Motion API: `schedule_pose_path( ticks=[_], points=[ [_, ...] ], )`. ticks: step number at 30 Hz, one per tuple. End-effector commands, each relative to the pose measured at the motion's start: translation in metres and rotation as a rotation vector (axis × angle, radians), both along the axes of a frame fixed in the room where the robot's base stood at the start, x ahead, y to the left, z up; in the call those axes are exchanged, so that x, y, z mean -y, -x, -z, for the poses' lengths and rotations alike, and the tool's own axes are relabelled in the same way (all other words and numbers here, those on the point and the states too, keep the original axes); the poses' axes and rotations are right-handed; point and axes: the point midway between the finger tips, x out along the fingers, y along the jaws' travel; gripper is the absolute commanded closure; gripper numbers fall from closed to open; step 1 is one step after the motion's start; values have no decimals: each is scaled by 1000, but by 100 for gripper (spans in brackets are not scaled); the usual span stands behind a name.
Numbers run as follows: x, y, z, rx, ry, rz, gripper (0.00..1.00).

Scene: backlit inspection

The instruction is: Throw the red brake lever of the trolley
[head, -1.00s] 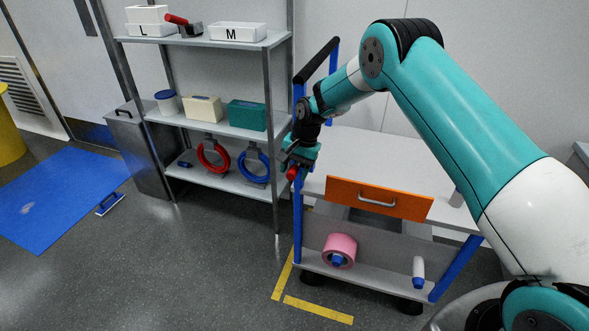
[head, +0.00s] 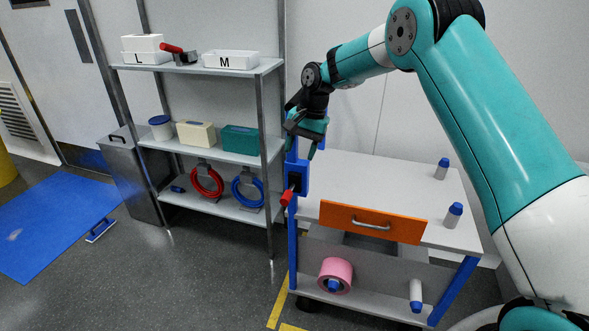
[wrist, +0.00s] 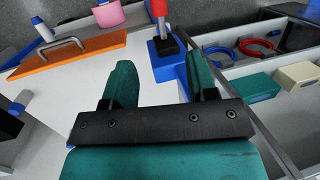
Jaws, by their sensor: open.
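The trolley (head: 345,180) has a white top, blue posts and an orange drawer front. Its red brake lever (head: 287,197) sticks out of a blue housing (head: 297,177) at the left corner and slants down toward the lower left. In the wrist view the red lever (wrist: 159,8) shows at the top, rising from a dark slot in the blue housing (wrist: 168,68). My gripper (head: 304,145) is above the housing, empty and apart from the lever. In the wrist view its two teal fingers (wrist: 160,62) are spread, with the housing beyond them, nearer the right finger.
Blue-capped white bottles (head: 453,215) stand on the trolley top. A pink roll (head: 335,274) is on its lower shelf. A metal shelf unit (head: 270,165) with boxes and rings stands close on the left. The floor (head: 180,270) in front is clear.

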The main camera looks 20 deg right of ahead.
Motion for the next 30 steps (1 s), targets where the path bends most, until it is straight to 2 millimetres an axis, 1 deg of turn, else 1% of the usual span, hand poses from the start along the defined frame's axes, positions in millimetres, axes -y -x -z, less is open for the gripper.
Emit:
schedule_pose_path(
  ticks=[1,3,6,16,17,18,20,21,22,23,26,27,29,30],
  points=[
    [2,-1,-9,2,-1,0,47],
    [5,-1,-17,1,0,2,47],
    [6,0,-25,1,0,1,47],
    [7,0,-27,0,0,1,47],
    [7,0,-27,0,0,1,54],
    [7,0,-28,0,0,-2,63],
    [4,3,-31,3,-1,-14,77],
    [1,7,-35,8,-3,-29,86],
    [-2,11,-40,15,-4,-47,93],
    [-6,16,-46,21,-7,-70,100],
    [-26,51,-75,60,-19,-197,100],
    [-36,72,-89,82,-26,-271,100],
    [-50,109,-108,119,-37,-391,100],
    [-59,136,-118,143,-45,-472,100]
  ],
)
